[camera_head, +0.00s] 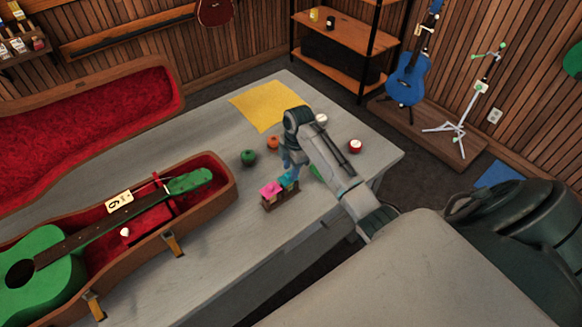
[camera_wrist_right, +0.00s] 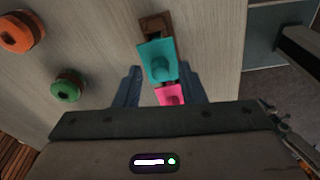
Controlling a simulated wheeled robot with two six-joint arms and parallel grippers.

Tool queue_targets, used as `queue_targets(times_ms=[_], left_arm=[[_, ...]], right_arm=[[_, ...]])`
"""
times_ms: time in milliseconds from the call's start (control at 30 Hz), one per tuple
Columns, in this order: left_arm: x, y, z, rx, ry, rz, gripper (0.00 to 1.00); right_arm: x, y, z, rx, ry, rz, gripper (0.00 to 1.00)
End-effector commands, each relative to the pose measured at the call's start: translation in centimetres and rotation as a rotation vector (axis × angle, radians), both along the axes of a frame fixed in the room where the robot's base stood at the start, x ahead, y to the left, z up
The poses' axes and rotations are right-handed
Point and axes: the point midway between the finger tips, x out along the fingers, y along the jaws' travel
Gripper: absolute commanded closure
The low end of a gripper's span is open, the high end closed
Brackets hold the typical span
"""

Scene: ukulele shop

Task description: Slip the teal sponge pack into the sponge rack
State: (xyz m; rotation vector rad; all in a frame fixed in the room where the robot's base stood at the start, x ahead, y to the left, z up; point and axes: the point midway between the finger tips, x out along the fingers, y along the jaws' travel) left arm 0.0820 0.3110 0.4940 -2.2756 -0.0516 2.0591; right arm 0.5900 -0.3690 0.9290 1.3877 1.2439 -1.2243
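The teal sponge pack (camera_head: 288,180) is at the small brown sponge rack (camera_head: 281,202), beside a pink pack (camera_head: 270,189). The pink pack (camera_wrist_right: 170,94) is partly hidden by my gripper. My right gripper (camera_wrist_right: 159,70) is directly over the teal pack, fingers spread apart on either side of it. My left gripper is out of view.
A green ring (camera_head: 248,157), an orange ring (camera_head: 273,143) and a yellow cloth (camera_head: 264,105) lie on the grey table (camera_head: 222,254). A red and white round item (camera_head: 355,146) is near the right edge. An open red-lined case (camera_head: 215,179) holds a green ukulele (camera_head: 40,268) at left.

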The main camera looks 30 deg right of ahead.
Motion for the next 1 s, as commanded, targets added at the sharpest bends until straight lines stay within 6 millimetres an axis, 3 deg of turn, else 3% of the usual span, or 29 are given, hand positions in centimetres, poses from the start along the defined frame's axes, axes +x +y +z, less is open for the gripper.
queue_targets(times_ms=[433,800,900,1000], left_arm=[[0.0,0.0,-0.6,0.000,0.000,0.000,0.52],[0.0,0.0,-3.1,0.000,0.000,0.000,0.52],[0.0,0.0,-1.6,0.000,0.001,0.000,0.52],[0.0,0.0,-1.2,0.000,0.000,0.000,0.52]], right_arm=[[0.1,-0.2,0.9,-0.001,-0.003,0.001,0.57],[0.0,-1.1,7.9,-0.002,-0.005,0.000,0.57],[-0.1,-1.2,9.9,0.000,-0.001,0.000,0.57],[-0.1,-1.3,10.6,-0.001,0.000,0.000,0.57]])
